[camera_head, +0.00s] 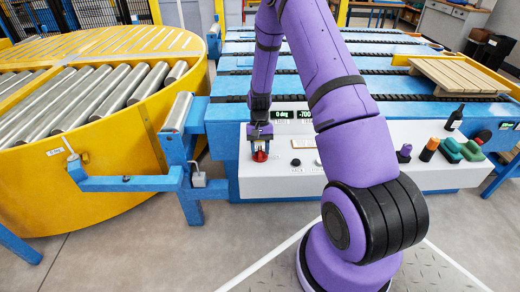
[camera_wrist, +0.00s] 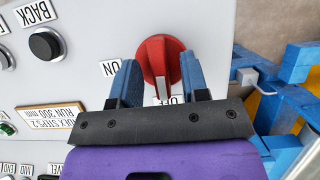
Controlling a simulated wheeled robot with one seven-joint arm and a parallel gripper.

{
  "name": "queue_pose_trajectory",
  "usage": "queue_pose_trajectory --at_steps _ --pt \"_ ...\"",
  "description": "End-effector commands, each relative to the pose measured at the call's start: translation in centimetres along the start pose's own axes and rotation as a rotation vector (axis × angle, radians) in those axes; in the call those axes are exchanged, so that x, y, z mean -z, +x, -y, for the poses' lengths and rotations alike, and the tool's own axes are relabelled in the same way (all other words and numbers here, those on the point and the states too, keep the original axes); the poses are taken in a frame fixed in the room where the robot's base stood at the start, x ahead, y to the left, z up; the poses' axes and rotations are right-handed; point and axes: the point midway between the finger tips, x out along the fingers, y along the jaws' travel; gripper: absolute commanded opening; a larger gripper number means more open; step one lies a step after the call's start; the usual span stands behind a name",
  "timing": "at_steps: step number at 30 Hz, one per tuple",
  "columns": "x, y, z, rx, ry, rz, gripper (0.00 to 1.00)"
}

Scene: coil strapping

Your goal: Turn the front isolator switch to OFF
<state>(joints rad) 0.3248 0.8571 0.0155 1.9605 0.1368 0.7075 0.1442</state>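The front isolator switch is a red rotary knob (camera_wrist: 160,58) with a white pointer mark, on a light grey panel (camera_wrist: 80,85). It also shows as a red knob (camera_head: 260,156) at the left of the panel in the head view. The pointer faces down in the wrist view, close to the partly hidden OFF label (camera_wrist: 178,99). The ON label (camera_wrist: 110,68) is to its left. My gripper (camera_wrist: 158,62) has its blue fingers apart, one on each side of the knob. Whether the fingertips touch the knob's edge is unclear. In the head view my gripper (camera_head: 260,140) is over the knob.
A black BACK button (camera_wrist: 45,45) and a run plate (camera_wrist: 45,116) are left of the switch. A blue bracket frame (camera_head: 130,183) stands left of the panel (camera_head: 340,170).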

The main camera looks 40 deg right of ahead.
Motion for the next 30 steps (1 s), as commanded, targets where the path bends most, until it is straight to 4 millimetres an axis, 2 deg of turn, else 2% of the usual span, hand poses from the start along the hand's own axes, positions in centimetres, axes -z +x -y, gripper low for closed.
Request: queue_pose_trajectory --at_steps 6,10,24,30 --pt "0.0 -0.1 0.0 0.0 0.001 0.001 0.41" --pt "0.0 -0.9 0.0 0.001 0.001 -0.002 0.41" --pt "0.0 -8.9 0.0 0.001 0.0 -0.002 0.41" --pt "0.0 -10.5 0.0 0.0 0.0 0.0 0.41"
